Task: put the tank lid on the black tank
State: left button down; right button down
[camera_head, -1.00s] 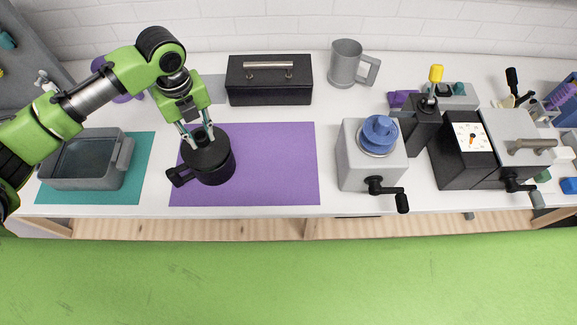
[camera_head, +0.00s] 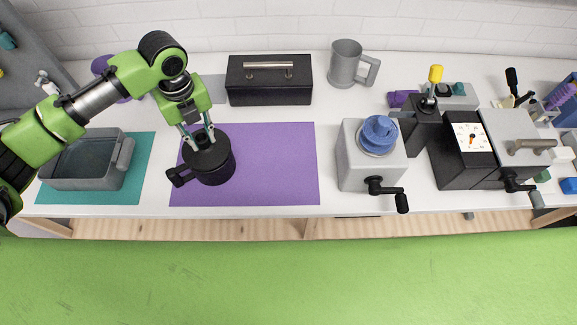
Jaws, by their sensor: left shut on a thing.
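The black tank (camera_head: 216,174) stands upright on the purple mat (camera_head: 275,165), with its handle pointing to the lower left. The black tank lid (camera_head: 207,155) is at the tank's top, below my left gripper. Lid and tank are both black, so I cannot tell whether the lid is fully seated. My left gripper (camera_head: 199,139) points down and is shut on the raised middle part of the lid. My right gripper is not in view.
A grey tray (camera_head: 82,184) sits on a teal mat to the left. A black box with a handle (camera_head: 270,92) and a grey jug (camera_head: 345,66) stand behind. A grey cranked device (camera_head: 358,174) stands to the right. The purple mat's right half is clear.

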pick_arm(q)
jog(key=shift+f, duration=0.8)
dwell(0.4)
jog(key=shift+s, duration=0.1)
jog(key=c, duration=1.6)
grip_release()
jog(key=shift+c, duration=0.2)
jog(key=shift+r, duration=4)
